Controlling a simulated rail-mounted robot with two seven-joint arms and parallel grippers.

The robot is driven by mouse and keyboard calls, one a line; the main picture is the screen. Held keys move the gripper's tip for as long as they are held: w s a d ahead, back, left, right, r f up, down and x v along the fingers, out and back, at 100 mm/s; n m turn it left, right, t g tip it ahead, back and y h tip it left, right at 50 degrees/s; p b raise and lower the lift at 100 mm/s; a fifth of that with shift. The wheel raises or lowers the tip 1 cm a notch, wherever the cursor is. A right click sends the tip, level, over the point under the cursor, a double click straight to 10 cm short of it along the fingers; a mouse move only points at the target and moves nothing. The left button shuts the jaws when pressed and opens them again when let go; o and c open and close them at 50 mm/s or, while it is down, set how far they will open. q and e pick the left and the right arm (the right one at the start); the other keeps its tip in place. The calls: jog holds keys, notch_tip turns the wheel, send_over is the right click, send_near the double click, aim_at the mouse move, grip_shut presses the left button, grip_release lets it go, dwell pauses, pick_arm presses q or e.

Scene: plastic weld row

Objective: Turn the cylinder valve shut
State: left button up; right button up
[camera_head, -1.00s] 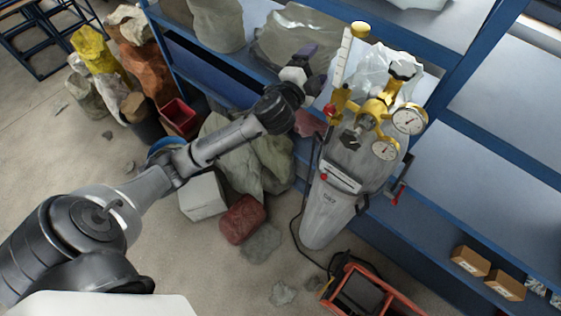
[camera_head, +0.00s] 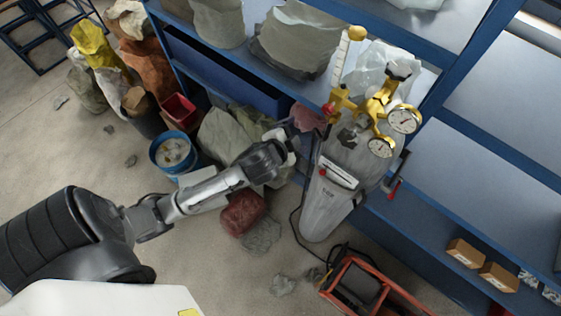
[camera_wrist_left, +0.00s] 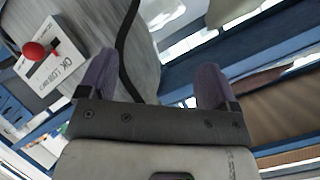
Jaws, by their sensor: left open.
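A grey gas cylinder (camera_head: 325,205) stands tilted in the picture in front of the blue shelving. A yellow regulator (camera_head: 378,103) with two round gauges sits at its top. A dark fitting, perhaps the valve knob (camera_head: 351,134), shows just below the regulator; its exact shape is unclear. My left gripper (camera_head: 304,133) is beside the upper left of the cylinder, with its fingers partly hidden. In the left wrist view the gripper (camera_wrist_left: 152,82) has two purple fingers apart with nothing held. The cylinder (camera_wrist_left: 142,55) lies behind and left of them there. My right gripper is not in view.
A white label (camera_wrist_left: 55,65) and a red knob (camera_wrist_left: 34,51) are on the cylinder. A black hose runs down its left side to an orange-framed box (camera_head: 358,288) on the floor. Blue shelves (camera_head: 470,165) stand behind and right. Sacks and buckets crowd the left.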

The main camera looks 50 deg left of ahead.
pick_arm(q)
jog(key=s+d+f+n+g+h, duration=0.1)
jog(key=s+d+f+g, duration=0.1)
jog(key=s+f, duration=0.2)
jog(key=s+p, duration=0.1)
jog(key=s, duration=0.2)
jog(key=shift+d+g, duration=0.3)
jog(key=shift+g, duration=0.1)
jog(key=shift+f+n, duration=0.1)
jog(key=shift+n, duration=0.2)
